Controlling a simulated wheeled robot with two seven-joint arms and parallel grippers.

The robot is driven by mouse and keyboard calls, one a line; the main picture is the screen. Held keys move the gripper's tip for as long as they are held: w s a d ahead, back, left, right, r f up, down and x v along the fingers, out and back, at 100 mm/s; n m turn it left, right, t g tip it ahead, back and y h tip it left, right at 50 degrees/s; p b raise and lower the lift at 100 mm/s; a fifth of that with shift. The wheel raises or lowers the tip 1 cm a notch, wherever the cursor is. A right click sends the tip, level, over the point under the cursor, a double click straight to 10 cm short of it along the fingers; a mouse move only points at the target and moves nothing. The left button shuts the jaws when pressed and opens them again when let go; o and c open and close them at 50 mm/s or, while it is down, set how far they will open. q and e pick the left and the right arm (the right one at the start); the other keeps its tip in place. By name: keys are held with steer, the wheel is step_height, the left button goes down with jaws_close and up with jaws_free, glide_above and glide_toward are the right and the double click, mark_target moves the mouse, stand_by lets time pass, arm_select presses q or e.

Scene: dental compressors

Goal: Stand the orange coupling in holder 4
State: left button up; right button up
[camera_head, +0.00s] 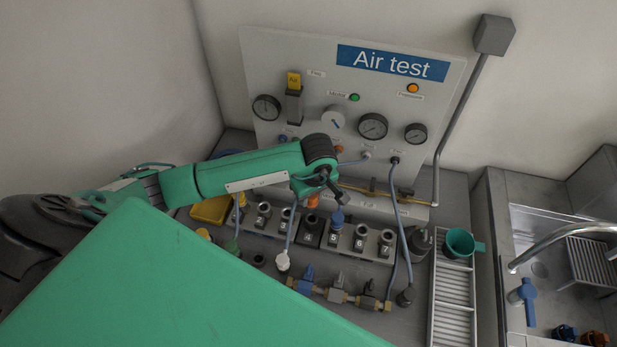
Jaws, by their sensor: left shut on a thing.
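The orange coupling (313,200) shows as a small orange piece just under my left gripper (331,190), which is shut on it; the gripper hides much of it. The coupling is right above or at the top of holder 4 (309,239), a darker block in the numbered row. I cannot tell whether its lower end is inside the holder. My right gripper is out of view.
The Air test panel (350,100) with gauges rises behind the row. Hoses hang near the holders, one ending at a white fitting (283,261). Valves (337,291) lie in front. A green cup (459,243) and a sink (540,270) are to the right.

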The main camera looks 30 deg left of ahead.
mark_target(312, 205)
arm_select(q)
steer(key=shift+d+f+b, duration=0.15)
steer(key=shift+f+b, duration=0.3)
steer(key=shift+f, duration=0.3)
step_height(312, 205, down, 3)
steer(key=shift+r+b, duration=0.2)
steer(key=shift+b, duration=0.45)
steer(key=shift+f, duration=0.65)
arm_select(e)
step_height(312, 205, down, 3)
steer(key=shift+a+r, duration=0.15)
arm_select(q)
steer(key=shift+b, duration=0.3)
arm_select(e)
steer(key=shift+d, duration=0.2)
